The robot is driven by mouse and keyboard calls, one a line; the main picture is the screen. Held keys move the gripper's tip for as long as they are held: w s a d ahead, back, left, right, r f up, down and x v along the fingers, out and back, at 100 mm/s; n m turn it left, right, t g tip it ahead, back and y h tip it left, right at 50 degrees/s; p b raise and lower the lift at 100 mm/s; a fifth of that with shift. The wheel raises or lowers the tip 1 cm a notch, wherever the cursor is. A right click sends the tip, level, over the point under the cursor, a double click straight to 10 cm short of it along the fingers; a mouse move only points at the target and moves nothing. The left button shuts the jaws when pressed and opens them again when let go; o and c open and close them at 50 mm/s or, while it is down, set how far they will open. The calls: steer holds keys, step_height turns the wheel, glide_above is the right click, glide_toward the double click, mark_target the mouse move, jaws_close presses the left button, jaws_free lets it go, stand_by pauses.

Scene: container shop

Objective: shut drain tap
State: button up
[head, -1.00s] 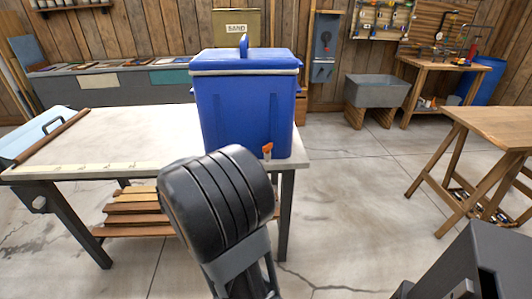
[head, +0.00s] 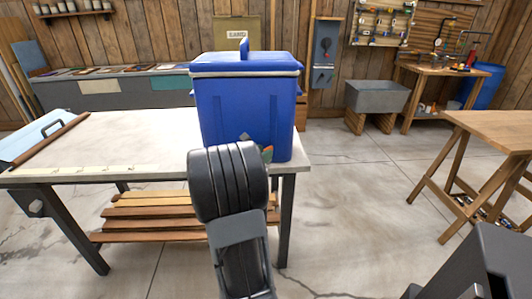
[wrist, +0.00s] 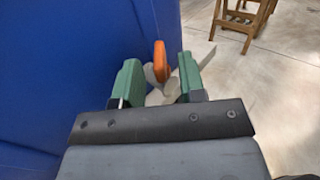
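The blue lidded cooler (head: 240,115) stands on the right end of the pale-topped table, and its blue wall (wrist: 60,70) fills the left of the wrist view. The drain tap (wrist: 161,62) has an orange handle, standing upright in the picture, and a pale body below it. My gripper (wrist: 160,74) is open, with one green finger on each side of the tap. The orange handle shows beyond and between the fingertips; I cannot tell whether either finger touches the tap. In the head view my black wrist covers most of the gripper and tap.
The table (head: 100,150) has a lower shelf with wooden boards (head: 150,215). A wooden trestle table (head: 495,130) stands at right, and a grey sink (head: 377,97) stands behind. The concrete floor (head: 350,200) right of the cooler is clear.

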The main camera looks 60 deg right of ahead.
steer(key=shift+x, duration=1.05)
